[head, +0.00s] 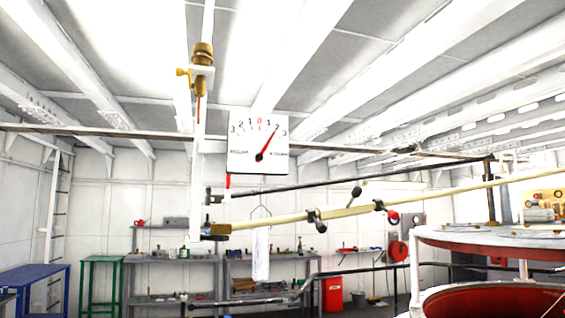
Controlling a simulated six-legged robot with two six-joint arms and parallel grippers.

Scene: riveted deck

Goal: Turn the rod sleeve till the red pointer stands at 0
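A white square dial (240,162) hangs in the middle of the head view. Its scale runs from 3 on the left through a red 0 at the top to 3 on the right. The red pointer (270,144) leans right of 0, at about the right-hand 2. A brass fitting (202,55) with a yellow side screw sits on the upright rod up and left of the dial. It looks like the rod sleeve, but I cannot be sure. Neither of my grippers shows in this view.
A long brass pole (290,218) with black clamps and a dark bar (300,184) cross below the dial. A round red-and-white machine (470,238) stands at lower right. Shelves (180,272), a blue table (35,280) and a green stand (102,262) are behind.

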